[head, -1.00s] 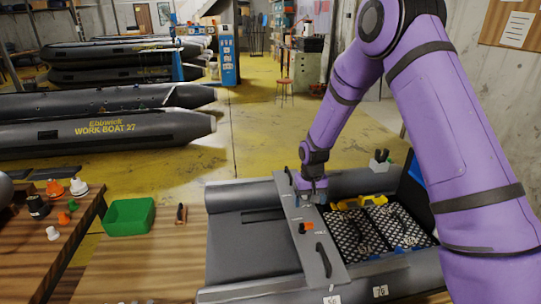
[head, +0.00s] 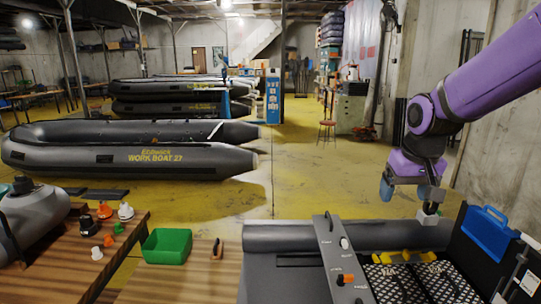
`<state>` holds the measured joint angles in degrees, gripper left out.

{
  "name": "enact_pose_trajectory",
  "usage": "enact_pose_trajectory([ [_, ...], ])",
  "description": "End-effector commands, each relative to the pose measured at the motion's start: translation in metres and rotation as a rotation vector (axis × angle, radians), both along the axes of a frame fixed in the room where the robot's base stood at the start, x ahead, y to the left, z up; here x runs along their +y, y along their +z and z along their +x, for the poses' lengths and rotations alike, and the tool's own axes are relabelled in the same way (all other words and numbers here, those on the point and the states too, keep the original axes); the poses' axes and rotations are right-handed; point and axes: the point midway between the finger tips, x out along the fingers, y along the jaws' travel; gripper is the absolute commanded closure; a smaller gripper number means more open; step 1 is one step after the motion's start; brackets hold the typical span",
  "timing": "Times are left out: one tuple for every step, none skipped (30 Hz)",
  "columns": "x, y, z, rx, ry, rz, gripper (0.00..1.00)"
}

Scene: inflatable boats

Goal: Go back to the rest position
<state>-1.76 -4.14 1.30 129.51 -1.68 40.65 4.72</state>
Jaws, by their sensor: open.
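My gripper (head: 409,193) is at the right of the head view, on the end of my purple arm. Its two blue-grey fingers are spread apart with nothing seen between them. It hangs above the far tube of the grey boat section (head: 290,236), clear of the panel.
A green bin (head: 166,246) and an orange-and-black tool (head: 217,249) lie on the wooden table. Coloured valve parts stand on the left table (head: 75,262). A blue case (head: 487,232) is at the right. Large inflatable boats (head: 130,150) lie behind, with open yellow floor between.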

Motion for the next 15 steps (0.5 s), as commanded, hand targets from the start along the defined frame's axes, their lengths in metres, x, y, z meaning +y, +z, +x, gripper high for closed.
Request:
enact_pose_trajectory([
  [-0.002, 0.012, -0.013, -0.02, -0.001, 0.0, 0.2],
  [-0.003, 0.018, -0.021, -0.028, -0.002, 0.001, 0.2],
  [-0.004, 0.025, -0.032, -0.038, -0.001, 0.001, 0.2],
  [-0.005, 0.03, -0.04, -0.047, -0.001, 0.001, 0.2],
  [-0.006, 0.035, -0.048, -0.055, -0.001, 0.002, 0.2],
  [-0.007, 0.041, -0.058, -0.066, -0.001, 0.002, 0.2],
  [-0.008, 0.045, -0.067, -0.074, -0.001, 0.002, 0.2],
  [-0.009, 0.049, -0.075, -0.082, 0.0, 0.002, 0.2],
  [-0.009, 0.054, -0.085, -0.094, 0.0, 0.002, 0.2],
  [-0.01, 0.057, -0.094, -0.101, 0.001, 0.003, 0.2],
  [-0.011, 0.06, -0.102, -0.109, 0.001, 0.003, 0.2],
  [-0.012, 0.064, -0.113, -0.121, 0.001, 0.004, 0.2],
  [-0.012, 0.066, -0.121, -0.128, 0.001, 0.004, 0.2],
  [-0.013, 0.068, -0.129, -0.136, 0.002, 0.004, 0.2],
  [-0.014, 0.071, -0.14, -0.147, 0.002, 0.004, 0.2],
])
